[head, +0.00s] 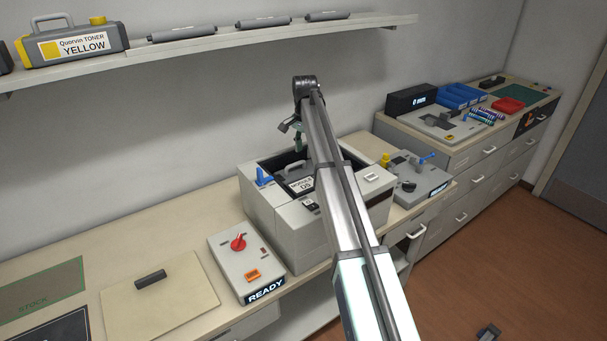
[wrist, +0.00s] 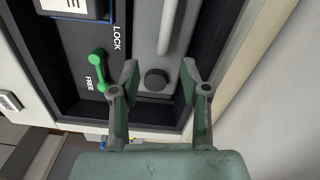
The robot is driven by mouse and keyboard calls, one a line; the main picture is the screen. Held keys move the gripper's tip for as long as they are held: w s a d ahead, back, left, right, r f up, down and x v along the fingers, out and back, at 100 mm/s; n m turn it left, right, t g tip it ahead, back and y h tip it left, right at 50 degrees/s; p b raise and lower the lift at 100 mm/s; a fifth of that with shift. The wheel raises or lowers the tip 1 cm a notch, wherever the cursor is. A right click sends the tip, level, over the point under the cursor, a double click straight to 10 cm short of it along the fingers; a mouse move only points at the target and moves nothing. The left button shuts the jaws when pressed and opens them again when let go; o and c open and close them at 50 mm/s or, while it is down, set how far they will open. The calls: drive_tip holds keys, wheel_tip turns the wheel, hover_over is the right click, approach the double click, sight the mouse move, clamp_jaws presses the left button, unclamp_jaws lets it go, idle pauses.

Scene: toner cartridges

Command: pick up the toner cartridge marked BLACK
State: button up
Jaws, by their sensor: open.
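No label reading BLACK is legible in either view. A grey cartridge-like unit (head: 296,176) with a handle sits in the open bay of the grey machine (head: 273,222); its label seems to read MODULE 05. In the wrist view its grey body (wrist: 149,45), pale handle and a dark round cap (wrist: 157,80) show. My gripper (head: 297,142) is over the bay, partly hidden by my arm. In the wrist view my gripper (wrist: 160,76) is open and empty, its fingers on either side of the cap; I cannot tell whether they touch anything.
A green lever (wrist: 97,72) stands beside the unit, between LOCK and FREE markings. A control box (head: 234,262) with a red knob reads READY. A beige board (head: 160,300) lies left.

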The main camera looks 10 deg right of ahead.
sight(304, 172)
drive_tip(key=shift+w+a+f+p, duration=0.1)
drive_tip(key=shift+f+p, duration=1.25)
drive_tip(key=shift+f, duration=1.5)
clamp_jaws()
